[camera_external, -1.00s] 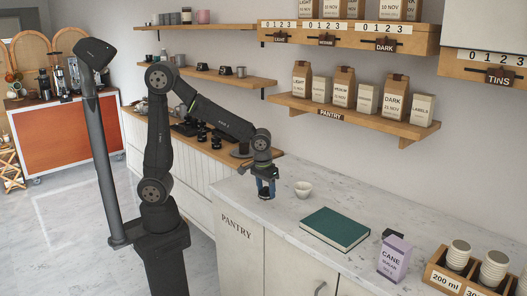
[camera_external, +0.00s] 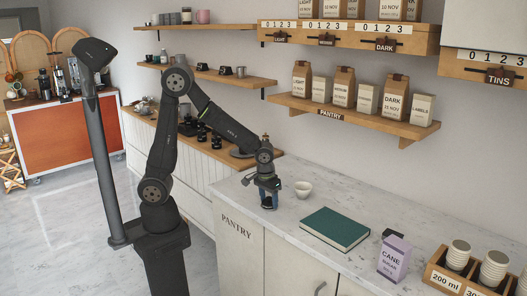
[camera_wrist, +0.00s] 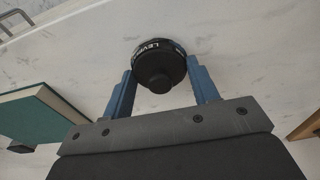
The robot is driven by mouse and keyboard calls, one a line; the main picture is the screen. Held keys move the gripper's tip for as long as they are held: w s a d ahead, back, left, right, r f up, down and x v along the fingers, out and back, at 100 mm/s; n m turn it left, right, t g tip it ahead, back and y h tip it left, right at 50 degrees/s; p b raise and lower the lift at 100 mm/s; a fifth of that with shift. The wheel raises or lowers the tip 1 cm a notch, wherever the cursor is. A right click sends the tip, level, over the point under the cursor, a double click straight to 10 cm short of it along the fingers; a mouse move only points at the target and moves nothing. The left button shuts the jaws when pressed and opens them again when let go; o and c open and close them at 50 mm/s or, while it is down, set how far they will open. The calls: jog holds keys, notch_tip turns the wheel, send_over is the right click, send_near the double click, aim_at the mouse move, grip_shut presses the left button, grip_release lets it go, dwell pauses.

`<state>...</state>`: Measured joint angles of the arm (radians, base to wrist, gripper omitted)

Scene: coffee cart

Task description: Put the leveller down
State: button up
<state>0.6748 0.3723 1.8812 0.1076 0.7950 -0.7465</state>
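The leveller (camera_wrist: 159,66) is a round black puck with a knob, its rim lettered in white. In the wrist view it sits between the two blue fingers of my gripper (camera_wrist: 161,78), which lie against its sides; the gripper is shut on it. In the external view my gripper (camera_external: 268,191) points down near the left end of the marble counter (camera_external: 290,222). The leveller is small and dark there, low between the fingers, at or just above the counter top. I cannot tell whether it touches.
A white bowl (camera_external: 303,189) stands close to the right of my gripper. A green book (camera_external: 335,228) lies further right, also in the wrist view (camera_wrist: 38,112). A purple sugar box (camera_external: 393,258) and a wooden cup holder (camera_external: 442,279) stand beyond. Marble between gripper and book is bare.

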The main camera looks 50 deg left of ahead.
aim_at(266, 204)
jog(key=o, duration=0.3)
notch_tip(266, 204, up, 12)
jog(key=s, duration=0.1)
jog(key=shift+s+r, duration=0.15)
jog(key=shift+s, duration=0.1)
dwell(0.4)
jog(key=f, duration=0.4)
jog(key=w+f, duration=0.1)
jog(key=f, duration=0.7)
jog(key=shift+w+f, duration=0.2)
jog(key=shift+w, duration=0.05)
jog(key=shift+r, duration=1.45)
